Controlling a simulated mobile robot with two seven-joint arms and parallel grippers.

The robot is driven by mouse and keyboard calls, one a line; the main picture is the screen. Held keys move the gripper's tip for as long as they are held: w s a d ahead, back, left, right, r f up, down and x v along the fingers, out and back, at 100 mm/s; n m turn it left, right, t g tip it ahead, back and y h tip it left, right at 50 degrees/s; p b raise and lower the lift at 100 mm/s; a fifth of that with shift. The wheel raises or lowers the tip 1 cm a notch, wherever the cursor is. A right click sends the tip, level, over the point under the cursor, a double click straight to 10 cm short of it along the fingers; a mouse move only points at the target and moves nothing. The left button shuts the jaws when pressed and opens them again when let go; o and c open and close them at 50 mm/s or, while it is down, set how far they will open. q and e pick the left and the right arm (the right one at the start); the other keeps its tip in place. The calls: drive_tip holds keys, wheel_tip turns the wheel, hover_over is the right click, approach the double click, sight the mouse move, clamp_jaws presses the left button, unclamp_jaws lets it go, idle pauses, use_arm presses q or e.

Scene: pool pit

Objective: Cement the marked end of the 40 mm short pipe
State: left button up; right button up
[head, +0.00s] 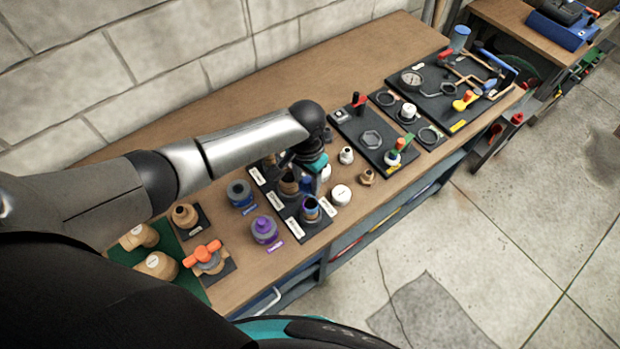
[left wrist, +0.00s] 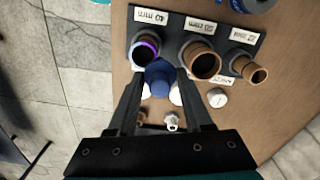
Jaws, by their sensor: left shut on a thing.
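The 40 mm short pipe (head: 310,210) stands upright in the front slot of a black labelled holder; its upper end shows purple and blue. It also shows in the left wrist view (left wrist: 145,50), beside the "40 mm" label. My left gripper (head: 308,181) is shut on a blue piece, perhaps an applicator cap, which shows between the fingertips in the left wrist view (left wrist: 160,76). The blue piece is right beside the pipe's rim; I cannot tell whether they touch. A blue can (head: 240,193) and a purple can (head: 264,230) stand left of the holder. My right gripper is not in view.
A wider brown pipe (head: 288,185) and a narrower one (left wrist: 250,68) stand in the same holder (left wrist: 175,12). White fittings (head: 341,195) stand close on its right. An orange-handled valve (head: 205,256) is at front left. Bare bench top (head: 345,70) lies behind.

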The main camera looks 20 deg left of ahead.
use_arm(q)
drive_tip(key=shift+s+a, duration=0.45)
drive_tip(key=shift+s+a, duration=0.15)
drive_tip(key=shift+s, duration=0.15)
drive_tip(key=shift+s, duration=0.1)
drive_tip(key=s, duration=0.2)
drive_tip(key=shift+s+d, duration=0.3)
drive_tip(key=shift+d, duration=0.05)
idle(0.5)
drive_tip(key=shift+s+d, duration=0.25)
drive_tip(key=shift+d, duration=0.1)
drive_tip(key=shift+s+d, duration=0.15)
drive_tip(key=shift+d, duration=0.15)
